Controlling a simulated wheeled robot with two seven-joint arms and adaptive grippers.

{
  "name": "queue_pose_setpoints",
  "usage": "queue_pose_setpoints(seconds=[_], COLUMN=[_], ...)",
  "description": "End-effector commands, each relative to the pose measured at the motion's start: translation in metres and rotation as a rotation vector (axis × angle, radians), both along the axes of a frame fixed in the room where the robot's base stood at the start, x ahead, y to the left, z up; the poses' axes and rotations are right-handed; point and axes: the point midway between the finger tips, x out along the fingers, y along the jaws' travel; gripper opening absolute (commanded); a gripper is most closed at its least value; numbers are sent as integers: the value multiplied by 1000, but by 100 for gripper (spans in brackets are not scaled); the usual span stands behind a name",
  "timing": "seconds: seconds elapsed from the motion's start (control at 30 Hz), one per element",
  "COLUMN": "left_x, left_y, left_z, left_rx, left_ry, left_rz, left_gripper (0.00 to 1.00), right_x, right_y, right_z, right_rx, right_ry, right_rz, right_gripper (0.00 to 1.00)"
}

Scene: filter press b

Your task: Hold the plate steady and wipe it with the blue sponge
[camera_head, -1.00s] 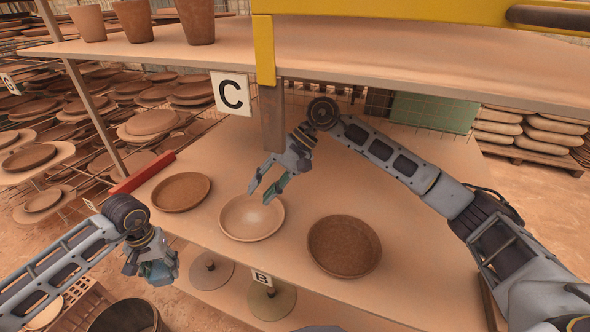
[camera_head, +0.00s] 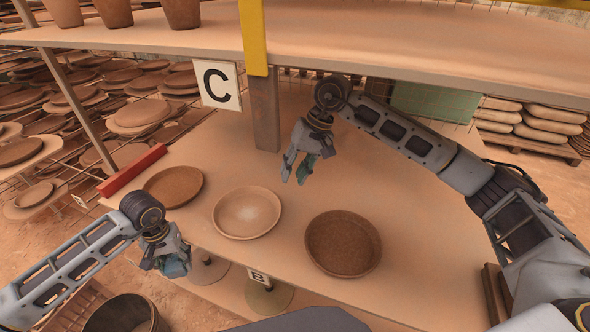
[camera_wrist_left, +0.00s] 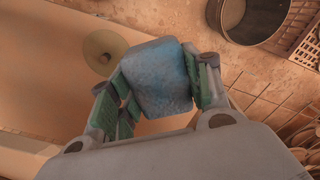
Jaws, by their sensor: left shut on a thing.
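A pale, shallow plate (camera_head: 246,212) lies on the lower shelf, between a brown plate (camera_head: 173,187) on its left and a darker brown plate (camera_head: 343,244) on its right. My left gripper (camera_head: 174,264) is off the shelf's front edge, lower left of the pale plate. In the left wrist view, it is shut on the blue sponge (camera_wrist_left: 155,80), which sits between its green finger pads. My right gripper (camera_head: 294,180) is open and empty, behind and right of the pale plate and apart from it. Nothing hides the pale plate.
An upper shelf (camera_head: 400,60) with several pots and a yellow post (camera_head: 253,35) stands above and behind. A red bar (camera_head: 132,170) lies at the shelf's left end. A bucket (camera_head: 125,315) stands below. The shelf right of the dark plate is clear.

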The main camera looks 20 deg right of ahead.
Motion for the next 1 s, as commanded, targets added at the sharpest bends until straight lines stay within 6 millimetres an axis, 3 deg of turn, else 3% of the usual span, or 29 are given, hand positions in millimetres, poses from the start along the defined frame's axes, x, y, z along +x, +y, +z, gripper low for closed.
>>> queue_pose_setpoints(seconds=[0.57,0.77,1.0], left_x=[-4,-22,-60], left_y=[-11,-25,-49], left_z=[1,6,19], left_rx=[-13,-14,-9], left_ry=[-4,-5,-4], left_rz=[-19,-66,-153], left_gripper=[29,29,29], right_x=[0,0,0], right_y=[0,0,0], right_z=[0,0,0], right_rx=[1,1,1], right_ry=[1,1,1], right_rz=[-1,-1,-1], right_gripper=[30,30,30])
